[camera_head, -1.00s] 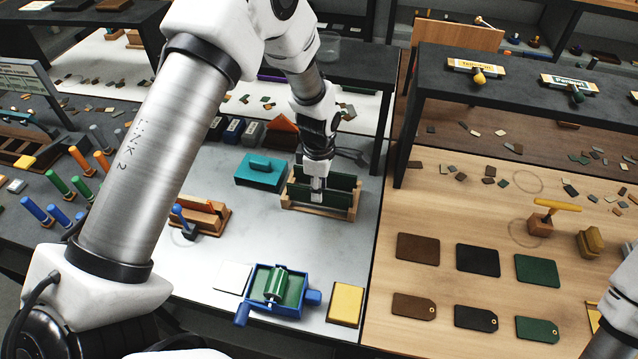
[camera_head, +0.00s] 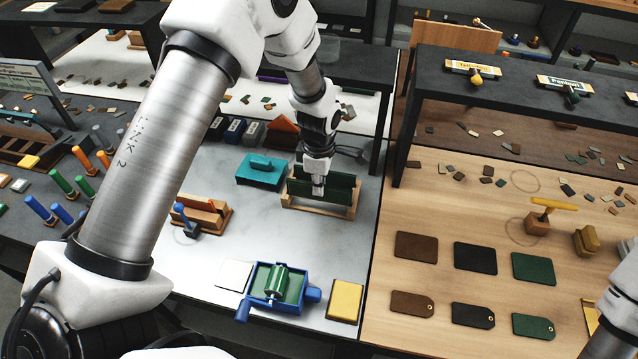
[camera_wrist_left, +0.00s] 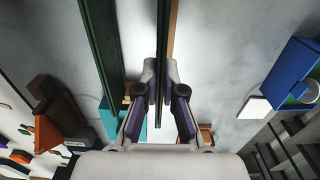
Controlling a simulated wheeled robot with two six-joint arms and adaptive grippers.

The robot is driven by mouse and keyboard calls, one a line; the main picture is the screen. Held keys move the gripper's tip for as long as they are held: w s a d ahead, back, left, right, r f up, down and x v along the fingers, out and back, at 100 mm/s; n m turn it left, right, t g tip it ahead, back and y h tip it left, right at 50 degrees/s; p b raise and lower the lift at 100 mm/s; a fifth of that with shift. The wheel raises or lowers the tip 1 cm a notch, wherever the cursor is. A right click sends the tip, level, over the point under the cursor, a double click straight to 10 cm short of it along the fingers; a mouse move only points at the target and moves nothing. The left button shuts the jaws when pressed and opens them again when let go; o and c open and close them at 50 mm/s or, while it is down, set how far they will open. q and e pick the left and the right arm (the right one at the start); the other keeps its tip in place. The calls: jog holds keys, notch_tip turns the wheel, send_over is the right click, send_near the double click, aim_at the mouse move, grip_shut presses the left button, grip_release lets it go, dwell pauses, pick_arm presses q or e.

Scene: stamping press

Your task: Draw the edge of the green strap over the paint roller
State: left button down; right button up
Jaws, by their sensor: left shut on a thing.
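My left gripper (camera_head: 318,189) is at the wooden rack (camera_head: 318,208) on the grey worktop. It is shut on the upper edge of a green strap (camera_head: 339,196), which also shows between the fingertips in the left wrist view (camera_wrist_left: 163,60). A second green strap (camera_wrist_left: 102,50) stands parallel to it, apart from the fingers. The green paint roller (camera_head: 277,280) sits in a blue tray (camera_head: 262,303) nearer to me, apart from the strap. The rack partly hides the strap's lower edge. Of my right arm only a link shows at the right edge.
A teal block (camera_head: 262,169) stands just left of the rack. A wooden holder with a blue-handled tool (camera_head: 186,219) is in front-left. A yellow pad (camera_head: 345,300) and a white pad (camera_head: 235,274) flank the blue tray. The worktop between rack and tray is clear.

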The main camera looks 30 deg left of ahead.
pick_arm(q)
jog(key=shift+r+p, duration=2)
jog(key=shift+r, duration=0.6)
